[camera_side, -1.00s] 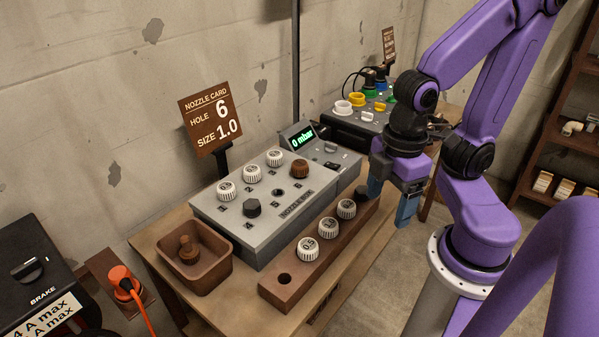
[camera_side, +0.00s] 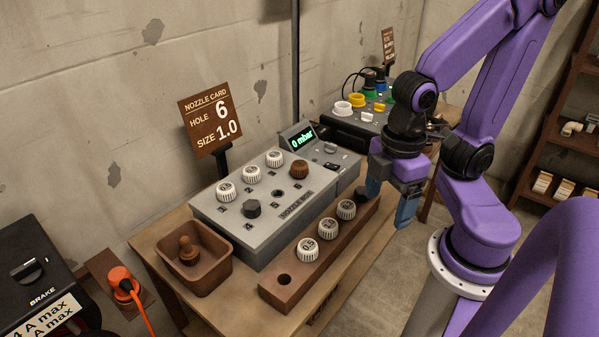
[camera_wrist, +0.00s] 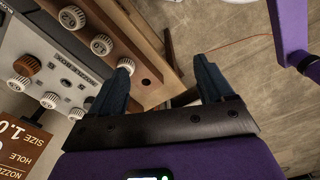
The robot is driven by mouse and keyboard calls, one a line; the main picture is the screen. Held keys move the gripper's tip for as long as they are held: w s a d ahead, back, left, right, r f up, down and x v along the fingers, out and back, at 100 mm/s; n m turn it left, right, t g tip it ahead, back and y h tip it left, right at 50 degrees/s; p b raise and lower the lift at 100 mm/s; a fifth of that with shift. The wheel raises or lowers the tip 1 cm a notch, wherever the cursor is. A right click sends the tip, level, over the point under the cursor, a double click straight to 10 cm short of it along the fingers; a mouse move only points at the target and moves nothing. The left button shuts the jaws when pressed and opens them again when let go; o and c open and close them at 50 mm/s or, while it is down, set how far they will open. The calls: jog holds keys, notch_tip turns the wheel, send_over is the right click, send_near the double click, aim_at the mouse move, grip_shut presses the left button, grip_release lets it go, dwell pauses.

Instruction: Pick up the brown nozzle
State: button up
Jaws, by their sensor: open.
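A brown ridged nozzle (camera_side: 300,169) sits on top of the grey nozzle box (camera_side: 262,246), at its back right corner in the side view. It also shows at the left of the wrist view (camera_wrist: 27,65). My gripper (camera_side: 386,208) hangs to the right of the box, by the far end of the wooden rack, apart from the brown nozzle. In the wrist view my gripper (camera_wrist: 163,64) has its two fingers wide apart with nothing held between them. A brown nozzle card (camera_side: 208,118) behind the box reads hole 6, size 1.0.
A wooden rack (camera_side: 291,295) in front of the box holds several white nozzles and has an empty hole at its near end. A brown bin (camera_side: 207,281) holds a brown knobbed piece (camera_side: 188,250).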

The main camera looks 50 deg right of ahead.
jog(key=w+f+n+t+h, duration=0.15)
jog(key=w+h, duration=0.25)
jog(key=w, duration=0.4)
jog(key=w+f+n+g+h, duration=0.1)
jog(key=w+f+n+h, duration=0.15)
jog(key=w, duration=0.55)
jog(key=n+t+h, duration=0.2)
jog(key=n+h, duration=0.1)
jog(key=h, duration=0.4)
send_near(297, 168)
jog(key=x, duration=0.5)
jog(key=shift+s+d+r, duration=0.1)
jog(key=shift+s+d, duration=0.05)
jog(key=shift+d, duration=0.35)
jog(key=shift+w+f+x, duration=0.1)
jog(key=shift+w+x, duration=0.05)
jog(key=shift+x, duration=1.4)
jog(key=shift+w+f+x, duration=0.15)
jog(key=shift+x, duration=1.35)
jog(key=shift+a, duration=0.2)
jog(key=c, duration=1)
